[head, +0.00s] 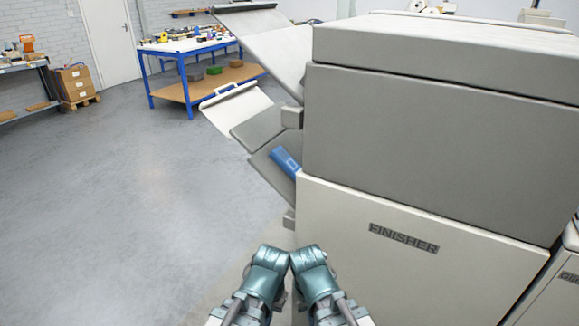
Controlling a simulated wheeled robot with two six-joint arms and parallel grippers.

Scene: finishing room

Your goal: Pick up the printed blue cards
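The printed blue cards (286,161) show as a small blue stack or bundle on a dark grey tray (265,168) on the left side of the finisher. The finisher's body hides part of the tray, and I cannot count the cards. My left gripper (267,257) and my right gripper (308,257) are close together at the bottom middle, in front of the finisher. Both are below the cards in the picture and apart from them. Their fingertips cannot be made out, so I cannot tell whether they are open or shut.
The large grey finisher (400,240) fills the right side. More trays (237,108) jut out left above the cards. A blue-framed workbench (205,85) with tools stands behind. Boxes (74,84) stand at far left. The grey floor (130,200) at left is clear.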

